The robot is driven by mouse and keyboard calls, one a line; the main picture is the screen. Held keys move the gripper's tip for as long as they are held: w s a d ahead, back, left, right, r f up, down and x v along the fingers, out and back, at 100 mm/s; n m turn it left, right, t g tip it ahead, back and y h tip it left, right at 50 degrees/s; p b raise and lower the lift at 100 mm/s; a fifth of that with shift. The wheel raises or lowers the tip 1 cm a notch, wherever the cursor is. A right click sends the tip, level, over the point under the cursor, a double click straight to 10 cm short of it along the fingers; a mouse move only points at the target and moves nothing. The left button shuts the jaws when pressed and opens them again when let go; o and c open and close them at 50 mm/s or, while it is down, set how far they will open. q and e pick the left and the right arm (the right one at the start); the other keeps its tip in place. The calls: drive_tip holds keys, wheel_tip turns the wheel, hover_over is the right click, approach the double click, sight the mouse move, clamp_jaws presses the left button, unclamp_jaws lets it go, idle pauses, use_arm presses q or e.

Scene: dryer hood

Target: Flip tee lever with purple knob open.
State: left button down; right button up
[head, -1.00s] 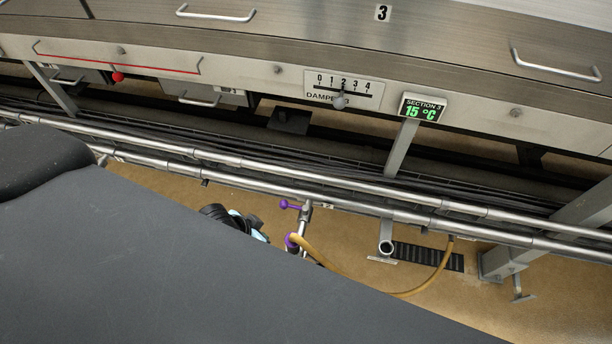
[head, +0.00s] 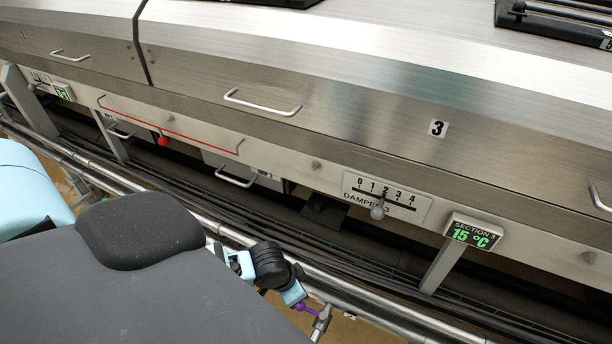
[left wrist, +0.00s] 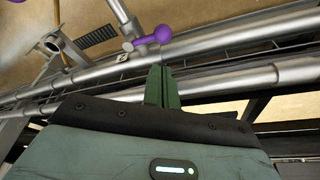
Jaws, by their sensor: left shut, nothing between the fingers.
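The purple knob (left wrist: 163,33) sits on the end of a short lever on the metal tee (left wrist: 130,30) at the pipe. In the head view the knob (head: 300,307) is at the bottom, with its lever running left from the tee (head: 322,318). My left gripper (left wrist: 160,68) is shut and empty. In the wrist view its fingertips lie just below the knob in the picture, over the pipe; I cannot tell whether they touch. In the head view my light blue and black left wrist is just up and left of the knob; the fingertips are unclear. My right gripper is not in view.
Long steel pipes (left wrist: 220,40) run beside the tee. The steel hood (head: 340,80) rises behind, with a damper slider (head: 377,212), a red knob (head: 163,141) and a temperature display (head: 471,236). A grey post (head: 447,262) stands at right.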

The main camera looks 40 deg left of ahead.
sight(309, 310)
use_arm(q)
drive_tip(key=b+x, duration=0.2)
drive_tip(key=x, duration=0.8)
drive_tip(key=shift+r, duration=0.1)
